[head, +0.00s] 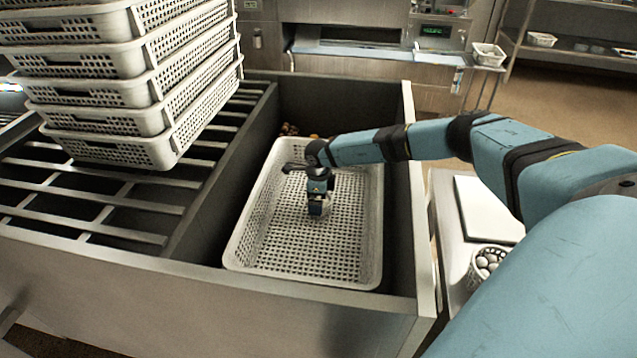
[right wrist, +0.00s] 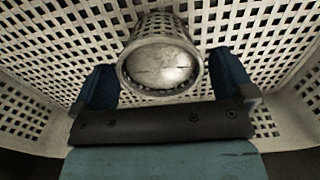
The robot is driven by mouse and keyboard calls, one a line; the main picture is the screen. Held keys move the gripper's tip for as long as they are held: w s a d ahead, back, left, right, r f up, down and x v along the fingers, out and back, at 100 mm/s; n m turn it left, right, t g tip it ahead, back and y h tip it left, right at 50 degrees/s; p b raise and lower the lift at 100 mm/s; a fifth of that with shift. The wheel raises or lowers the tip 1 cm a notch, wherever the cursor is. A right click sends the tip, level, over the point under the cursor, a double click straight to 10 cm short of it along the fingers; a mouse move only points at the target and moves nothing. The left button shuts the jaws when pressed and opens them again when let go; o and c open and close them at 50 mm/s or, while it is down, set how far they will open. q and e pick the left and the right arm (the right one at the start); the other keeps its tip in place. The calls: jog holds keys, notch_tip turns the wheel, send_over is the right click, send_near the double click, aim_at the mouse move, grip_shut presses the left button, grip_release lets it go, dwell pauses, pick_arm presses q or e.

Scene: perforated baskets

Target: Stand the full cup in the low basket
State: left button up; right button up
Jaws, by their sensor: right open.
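The low basket (head: 300,262) is a pale perforated tray lying in the dark bin, and its mesh floor (right wrist: 60,40) fills the right wrist view. My right gripper (head: 318,198) reaches down into the middle of this basket. In the right wrist view, a round perforated cup (right wrist: 160,22) with a pale greyish top sits between the two blue fingers of my right gripper (right wrist: 164,84). The fingers are open, with gaps on both sides of the cup. The cup appears to stand on the basket floor, but its base is hidden. My left gripper is not in view.
A tall stack of pale baskets (head: 105,92) stands on the slatted rack (head: 85,210) at the left. A small perforated cup with white round things (head: 487,262) stands on the side counter at the right, near a white board (head: 490,208). Much of the basket floor is clear.

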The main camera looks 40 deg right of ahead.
pick_arm(q)
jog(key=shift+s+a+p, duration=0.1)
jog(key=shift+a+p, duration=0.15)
jog(key=shift+p, duration=0.5)
pick_arm(e)
notch_tip(320, 180, up, 10)
jog(key=shift+f, duration=0.25)
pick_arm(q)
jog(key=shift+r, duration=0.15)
